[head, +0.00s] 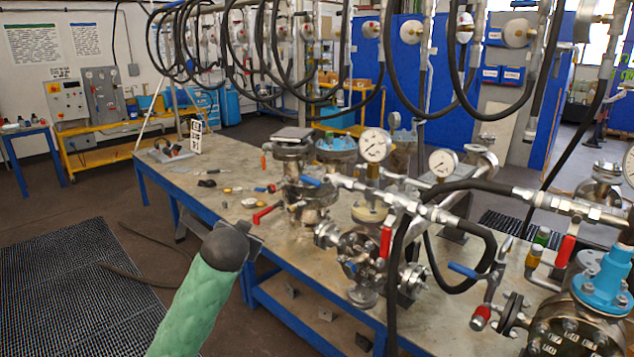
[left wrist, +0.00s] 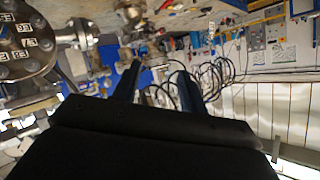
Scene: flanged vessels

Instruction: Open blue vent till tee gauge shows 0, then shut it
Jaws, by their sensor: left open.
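A blue lever handle (head: 310,181) sits at the left end of the silver pipe run, beside a flanged vessel (head: 293,165). Another blue lever (head: 463,270) is lower right, by a black hose. I cannot tell which one is the vent. Two white dial gauges, a larger one (head: 375,145) and a smaller one (head: 443,162), stand above the pipework; their needles are too small to read surely. My left gripper (head: 262,232) is at the bench's front edge, left of the pipework, mostly hidden by my wrist. In the left wrist view its two fingers (left wrist: 159,88) are apart with nothing between.
Red levers (head: 268,213) (head: 386,241) stick out of the fittings. Black hoses (head: 465,185) loop over the right side and hang from above. Small loose parts (head: 235,190) lie on the steel bench (head: 165,180).

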